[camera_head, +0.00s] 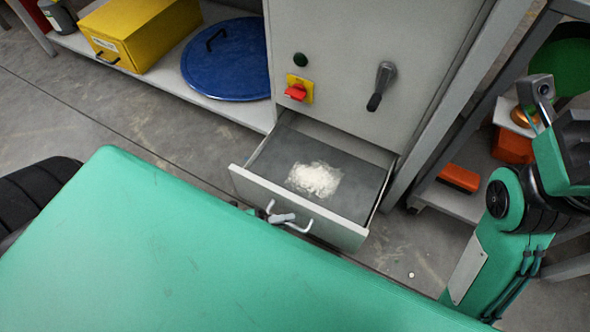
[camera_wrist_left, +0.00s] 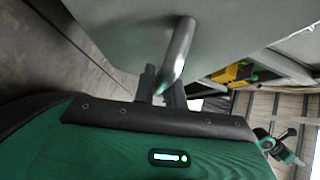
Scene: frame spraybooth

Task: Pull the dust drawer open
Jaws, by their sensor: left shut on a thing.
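The dust drawer (camera_head: 345,229) stands pulled out from the grey cabinet, and a pile of pale dust (camera_head: 315,179) lies on its dark floor. Its bent metal handle (camera_head: 302,228) is on the front panel. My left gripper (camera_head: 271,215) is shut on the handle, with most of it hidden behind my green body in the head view. In the left wrist view the handle (camera_wrist_left: 178,55) runs down between the dark fingers (camera_wrist_left: 160,88). My right gripper is not in view; only part of my right arm shows at the right.
A yellow box (camera_head: 150,35) and a blue lid (camera_head: 226,60) lie on the low shelf at the left. Concrete floor is clear left of the drawer.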

